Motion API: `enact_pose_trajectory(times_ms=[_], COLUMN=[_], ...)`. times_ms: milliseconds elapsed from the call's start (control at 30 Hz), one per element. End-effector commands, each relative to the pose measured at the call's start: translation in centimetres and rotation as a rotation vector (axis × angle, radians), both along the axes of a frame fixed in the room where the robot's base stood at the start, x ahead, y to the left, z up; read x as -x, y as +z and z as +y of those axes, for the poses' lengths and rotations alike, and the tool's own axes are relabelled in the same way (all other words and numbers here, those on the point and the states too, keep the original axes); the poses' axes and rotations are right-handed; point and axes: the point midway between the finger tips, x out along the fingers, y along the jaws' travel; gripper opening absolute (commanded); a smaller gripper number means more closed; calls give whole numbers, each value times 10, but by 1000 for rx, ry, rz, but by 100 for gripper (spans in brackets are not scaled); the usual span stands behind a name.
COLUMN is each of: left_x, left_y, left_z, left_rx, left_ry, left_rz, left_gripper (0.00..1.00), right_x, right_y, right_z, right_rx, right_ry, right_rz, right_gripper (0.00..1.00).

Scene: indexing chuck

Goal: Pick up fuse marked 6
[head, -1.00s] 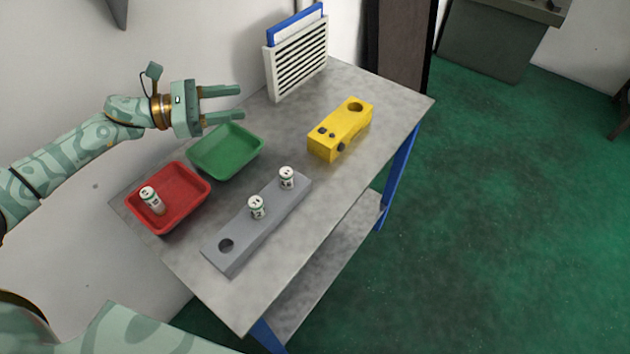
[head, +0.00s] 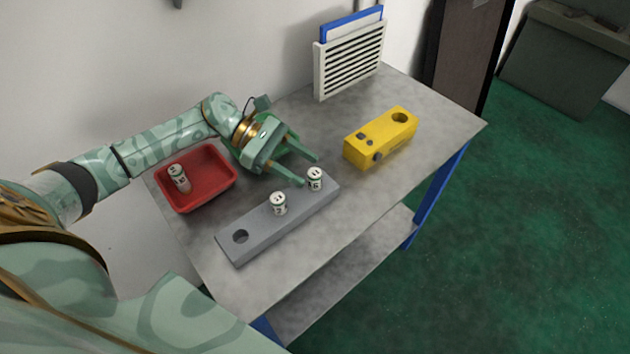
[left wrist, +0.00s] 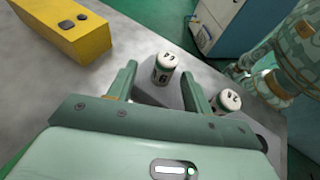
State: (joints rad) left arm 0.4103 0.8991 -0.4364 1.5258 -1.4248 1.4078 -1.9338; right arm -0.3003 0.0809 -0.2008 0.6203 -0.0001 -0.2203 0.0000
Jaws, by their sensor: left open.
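A white and dark green fuse (head: 315,180) stands upright in the right-hand hole of the grey block (head: 262,224); its marking looks like a 6. In the left wrist view this fuse (left wrist: 163,68) shows between and just beyond my fingertips, with a 6-like mark on its side. My left gripper (head: 310,170) is open and empty, its fingertips close to this fuse; contact cannot be told. A second fuse (head: 279,204) stands in the block's middle hole and also shows in the left wrist view (left wrist: 228,100). My right gripper is not in view.
A red tray (head: 203,200) at the left holds another fuse (head: 178,178). The green tray is mostly hidden behind my left gripper. A yellow block (head: 381,138) stands to the right, and a white slatted rack (head: 350,62) at the back. The block's near-left hole (head: 240,236) is empty.

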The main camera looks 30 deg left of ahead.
Motion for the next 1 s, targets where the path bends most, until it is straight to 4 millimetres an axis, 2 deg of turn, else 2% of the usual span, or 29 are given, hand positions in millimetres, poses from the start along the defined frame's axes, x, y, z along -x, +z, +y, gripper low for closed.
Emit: enact_pose_trajectory(times_ms=[133, 400, 667, 700, 800, 867, 1000], left_x=[0, -1, -1, -1, -1, -1, -1], left_y=[-3, -17, -19, -19, -19, -19, -19], left_z=[-11, -50, -54, -54, -54, -54, -54], left_rx=[1, 1, 0, 0, 0, 0, 0], left_ry=[-2, -1, 0, 0, 0, 0, 0], left_rz=[-2, 0, 0, 0, 0, 0, 0], left_gripper=[50, 50, 50, 45, 17, 2, 2], right_x=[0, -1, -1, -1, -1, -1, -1], right_y=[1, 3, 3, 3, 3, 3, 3], right_z=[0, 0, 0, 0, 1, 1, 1], right_rx=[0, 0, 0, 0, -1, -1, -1], right_ry=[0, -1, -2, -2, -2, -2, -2], right_rz=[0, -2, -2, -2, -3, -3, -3], right_gripper=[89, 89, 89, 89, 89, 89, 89])
